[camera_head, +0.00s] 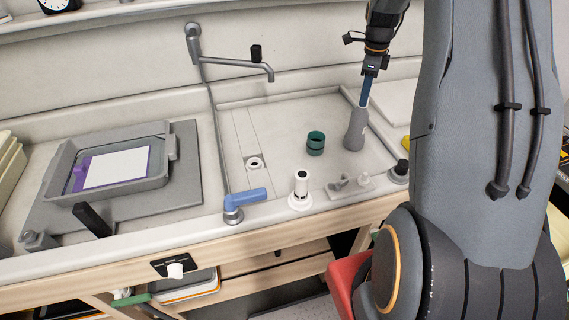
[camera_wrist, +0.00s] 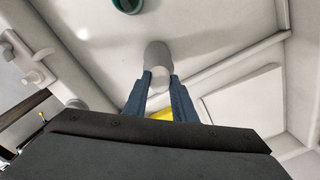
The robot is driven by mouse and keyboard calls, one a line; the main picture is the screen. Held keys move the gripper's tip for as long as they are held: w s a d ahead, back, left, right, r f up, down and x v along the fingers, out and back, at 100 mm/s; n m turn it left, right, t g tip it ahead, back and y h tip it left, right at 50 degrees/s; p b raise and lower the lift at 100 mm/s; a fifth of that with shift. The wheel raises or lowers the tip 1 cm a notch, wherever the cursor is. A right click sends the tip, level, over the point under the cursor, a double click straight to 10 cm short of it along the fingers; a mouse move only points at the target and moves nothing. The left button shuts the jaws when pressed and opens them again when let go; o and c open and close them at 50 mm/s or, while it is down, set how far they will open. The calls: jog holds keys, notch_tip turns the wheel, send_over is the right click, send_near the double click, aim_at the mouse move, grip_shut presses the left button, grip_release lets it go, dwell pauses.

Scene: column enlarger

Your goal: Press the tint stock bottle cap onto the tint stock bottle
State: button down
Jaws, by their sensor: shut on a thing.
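The grey tint stock bottle (camera_head: 355,133) stands upright in the right part of the sink tray, and its grey body also shows in the wrist view (camera_wrist: 157,52). My gripper (camera_head: 365,103) is right above the bottle, with its blue fingers pointing down. In the wrist view, its fingertips (camera_wrist: 160,80) are shut on a small pale round piece (camera_wrist: 160,76), which looks like the tint stock bottle cap. The cap lines up with the bottle's top. Whether it touches or is seated on the bottle, I cannot tell.
A green cup (camera_head: 316,143) stands just left of the bottle. A white cylinder (camera_head: 301,188), a blue-handled piece (camera_head: 246,198) and small grey fittings (camera_head: 349,183) line the front edge. A faucet (camera_head: 235,63) reaches over the sink. A grey tray (camera_head: 112,170) lies at left.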

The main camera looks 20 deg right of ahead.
jog(key=shift+f, duration=0.15)
jog(key=c, duration=1.4)
grip_release()
jog(key=shift+r, duration=0.2)
jog(key=shift+s+a+r+p, duration=0.1)
jog(key=shift+r+p, duration=0.85)
jog(key=shift+r, duration=0.95)
jog(key=shift+s+r+p, duration=0.1)
jog(key=shift+r+p, duration=0.85)
jog(key=shift+r, duration=0.95)
notch_tip(320, 180, up, 8)
jog(key=b, duration=0.3)
jog(key=shift+s+f, duration=0.1)
jog(key=shift+s, duration=0.05)
